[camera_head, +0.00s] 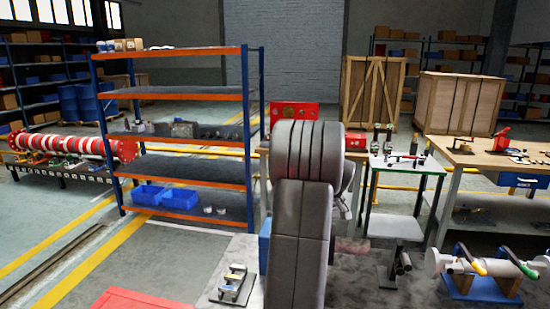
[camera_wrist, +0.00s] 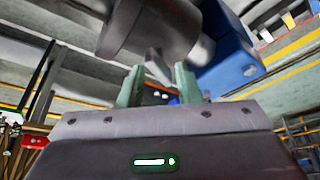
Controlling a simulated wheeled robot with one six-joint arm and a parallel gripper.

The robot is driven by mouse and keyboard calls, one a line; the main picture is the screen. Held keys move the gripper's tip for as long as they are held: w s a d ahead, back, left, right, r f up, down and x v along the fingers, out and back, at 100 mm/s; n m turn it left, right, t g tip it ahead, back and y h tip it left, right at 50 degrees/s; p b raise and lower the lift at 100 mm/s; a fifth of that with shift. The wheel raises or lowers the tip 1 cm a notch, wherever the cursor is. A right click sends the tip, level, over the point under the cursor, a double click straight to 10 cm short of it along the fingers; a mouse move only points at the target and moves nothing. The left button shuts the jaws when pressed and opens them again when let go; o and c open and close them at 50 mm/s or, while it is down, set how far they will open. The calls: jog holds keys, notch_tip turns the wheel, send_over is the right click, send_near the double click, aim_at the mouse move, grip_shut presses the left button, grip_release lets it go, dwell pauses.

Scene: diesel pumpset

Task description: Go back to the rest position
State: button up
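My gripper (camera_wrist: 160,78) shows in the wrist view as two pale green fingers standing apart above a grey palm. Nothing is seen clamped between them. A dark grey rounded body (camera_wrist: 150,28) with a narrow tab (camera_wrist: 158,68) lies beyond the fingertips, the tab lined up with the gap. I cannot tell how far away it is. A blue block (camera_wrist: 228,55) is beside it on the right. In the head view my grey arm stands upright in the middle and hides most of the gripper and what is behind it.
An orange and blue shelf rack (camera_head: 185,151) with blue bins (camera_head: 180,199) stands left. A small table (camera_head: 405,164) and a wooden workbench (camera_head: 480,158) are right. A white cylinder assembly (camera_head: 490,265) is at front right, a red surface (camera_head: 135,299) at front left. Floor at left is open.

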jog(key=shift+a+m+h, duration=0.1)
jog(key=shift+m+h, duration=0.5)
jog(key=shift+m, duration=0.9)
jog(key=shift+r, duration=0.1)
